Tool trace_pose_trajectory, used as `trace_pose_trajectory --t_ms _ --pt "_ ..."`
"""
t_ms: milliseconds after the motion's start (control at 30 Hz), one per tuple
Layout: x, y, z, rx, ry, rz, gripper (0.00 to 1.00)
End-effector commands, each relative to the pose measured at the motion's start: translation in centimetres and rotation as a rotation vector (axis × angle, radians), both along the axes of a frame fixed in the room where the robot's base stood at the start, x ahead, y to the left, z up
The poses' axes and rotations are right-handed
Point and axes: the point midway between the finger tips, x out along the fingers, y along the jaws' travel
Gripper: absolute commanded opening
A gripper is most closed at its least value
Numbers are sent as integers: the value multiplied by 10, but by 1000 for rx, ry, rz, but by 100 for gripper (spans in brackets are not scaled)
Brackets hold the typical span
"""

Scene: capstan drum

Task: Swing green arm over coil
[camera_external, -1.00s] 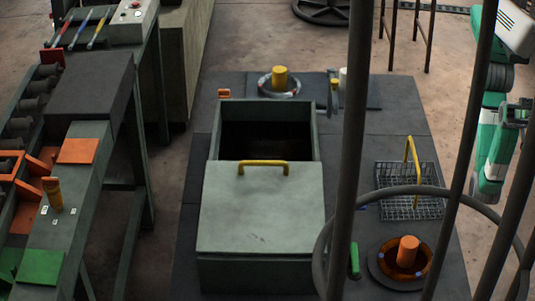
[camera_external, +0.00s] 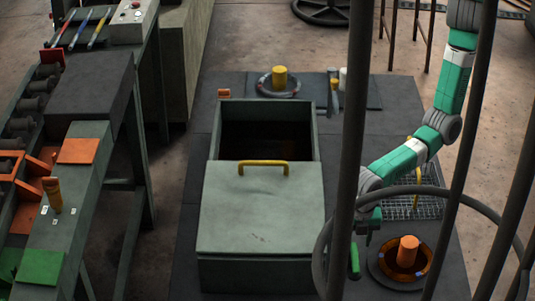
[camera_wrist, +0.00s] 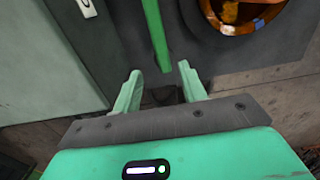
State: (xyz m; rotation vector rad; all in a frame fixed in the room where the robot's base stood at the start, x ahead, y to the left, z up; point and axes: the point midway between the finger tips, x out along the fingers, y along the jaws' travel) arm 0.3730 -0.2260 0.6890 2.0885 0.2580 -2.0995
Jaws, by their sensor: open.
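The green arm (camera_external: 354,261) is a slim green bar standing beside the right side of the grey box. In the wrist view the green arm (camera_wrist: 155,32) runs between my fingers' line, with its near end close to the fingertips. The coil (camera_external: 424,266) is a brown-orange ring around an orange post (camera_external: 407,251) on a dark round base, to the right of the green arm. In the wrist view part of the coil (camera_wrist: 240,27) shows at upper right. My gripper (camera_wrist: 160,72) is open and empty, just above the green arm; contact cannot be told.
The grey box (camera_external: 260,215) with a yellow handle (camera_external: 263,166) stands left of my gripper. A wire basket (camera_external: 425,207) lies behind the coil. Dark upright poles and a large hoop (camera_external: 480,206) cross the foreground. A yellow post (camera_external: 280,76) stands at the back.

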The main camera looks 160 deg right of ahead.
Motion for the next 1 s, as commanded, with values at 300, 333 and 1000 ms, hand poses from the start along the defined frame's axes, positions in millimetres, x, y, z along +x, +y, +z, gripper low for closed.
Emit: trace_pose_trajectory --t_ms 300,333,1000 --pt "1 0 -43 -1 -1 -1 42" --pt "1 0 -49 -1 -1 -1 42" --pt "1 0 -78 -3 -5 -2 16"
